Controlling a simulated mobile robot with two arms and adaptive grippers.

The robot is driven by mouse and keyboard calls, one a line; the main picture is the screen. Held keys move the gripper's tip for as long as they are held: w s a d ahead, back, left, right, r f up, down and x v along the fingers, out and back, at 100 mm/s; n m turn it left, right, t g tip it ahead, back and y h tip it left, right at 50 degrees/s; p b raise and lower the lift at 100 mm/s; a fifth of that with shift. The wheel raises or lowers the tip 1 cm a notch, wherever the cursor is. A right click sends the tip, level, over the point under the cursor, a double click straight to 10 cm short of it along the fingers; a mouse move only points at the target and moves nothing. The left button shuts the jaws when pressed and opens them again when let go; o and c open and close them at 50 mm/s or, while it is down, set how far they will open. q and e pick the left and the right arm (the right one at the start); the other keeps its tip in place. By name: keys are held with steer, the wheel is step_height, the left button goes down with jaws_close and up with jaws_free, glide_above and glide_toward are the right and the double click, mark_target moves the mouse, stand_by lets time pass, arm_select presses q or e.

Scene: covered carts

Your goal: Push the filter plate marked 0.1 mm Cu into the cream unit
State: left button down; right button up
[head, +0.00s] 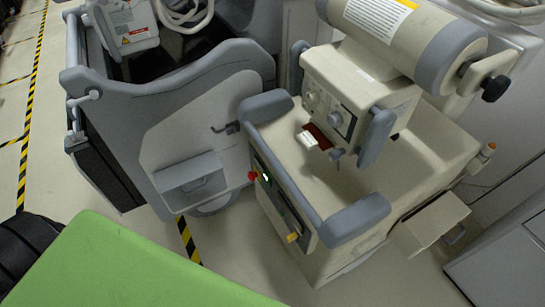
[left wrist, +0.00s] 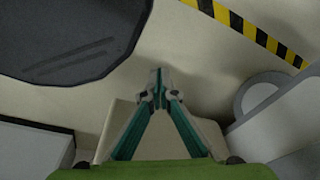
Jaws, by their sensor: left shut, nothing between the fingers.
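The cream unit (head: 400,150) stands right of centre in the head view, with a boxy cream head (head: 358,90) under a thick cylinder. A small plate (head: 307,140), white at its outer end, sticks out of the left side of this head by a dark red part. I take it for the filter plate; its marking is too small to read. My left gripper (left wrist: 159,78) shows only in the left wrist view, fingertips together and empty above the floor. Neither the plate nor the cream unit can be made out there. My right gripper is not in view.
A grey unit (head: 200,130) stands close to the left of the cream unit. The cream unit's rail has grey bumpers (head: 357,218), a red button (head: 253,176) and a yellow part. An open cream bin (head: 432,222) juts out at its right. Yellow-black tape (head: 32,120) marks open floor at the left.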

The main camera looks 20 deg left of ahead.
arm_select(q)
steer(key=w+r+t, duration=0.1)
steer(key=w+r, duration=0.3)
steer(key=r, duration=0.5)
steer(key=w+r+m+t+b, duration=0.1)
steer(key=w+r, duration=0.3)
steer(key=r, duration=0.6)
steer(key=w+r+t, duration=0.1)
steer(key=w+r, duration=0.3)
steer(key=r, duration=0.5)
steer(key=w+a+r+m+t+y, duration=0.2)
steer(key=w+a+r+m+t, duration=0.35)
steer(key=w, duration=0.45)
steer(key=n+t+h, duration=0.4)
steer(key=n+h, duration=0.9)
steer(key=n, duration=2.3)
glide_toward(302, 143)
steer(key=shift+x, duration=3.3)
steer(key=shift+w+f, duration=0.1)
